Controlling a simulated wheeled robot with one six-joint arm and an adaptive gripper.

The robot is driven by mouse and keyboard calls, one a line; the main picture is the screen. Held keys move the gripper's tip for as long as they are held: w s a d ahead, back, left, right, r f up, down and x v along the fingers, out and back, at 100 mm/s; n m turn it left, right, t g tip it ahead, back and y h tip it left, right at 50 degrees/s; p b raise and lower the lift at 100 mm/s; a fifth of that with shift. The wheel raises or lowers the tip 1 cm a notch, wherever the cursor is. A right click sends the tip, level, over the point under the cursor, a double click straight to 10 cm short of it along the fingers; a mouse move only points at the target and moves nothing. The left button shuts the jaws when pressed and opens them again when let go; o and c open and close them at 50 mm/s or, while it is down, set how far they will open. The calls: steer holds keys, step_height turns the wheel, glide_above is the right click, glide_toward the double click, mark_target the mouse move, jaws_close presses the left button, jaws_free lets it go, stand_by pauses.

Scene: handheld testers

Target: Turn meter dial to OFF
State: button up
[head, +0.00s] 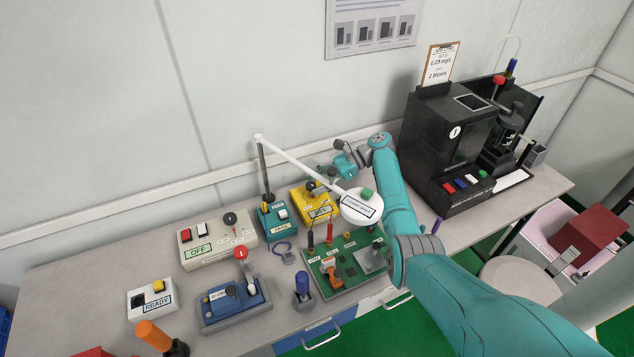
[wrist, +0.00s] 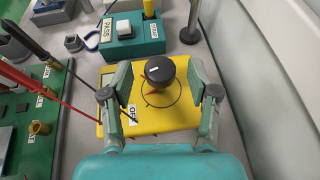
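The yellow meter (head: 299,206) stands on the bench in the head view, partly hidden by the white lamp head. In the wrist view the yellow meter (wrist: 172,118) fills the middle. Its round black dial (wrist: 159,70) has a red pointer mark at its lower left, within a thin black ring. A white OFF label (wrist: 132,113) sits at the lower left of the dial. My gripper (wrist: 160,72) is open, one finger on each side of the dial with visible gaps. In the head view my gripper (head: 324,173) is above the meter.
The white lamp head (head: 361,206) hangs close to my arm and the meter. A teal tester (wrist: 147,43) stands beside the meter. A green board with red and black probes (wrist: 30,120) lies on the other side. A black machine (head: 437,140) stands at right.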

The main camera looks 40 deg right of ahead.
steer(key=v, duration=0.7)
steer(key=shift+d, duration=0.2)
steer(key=shift+s, duration=0.1)
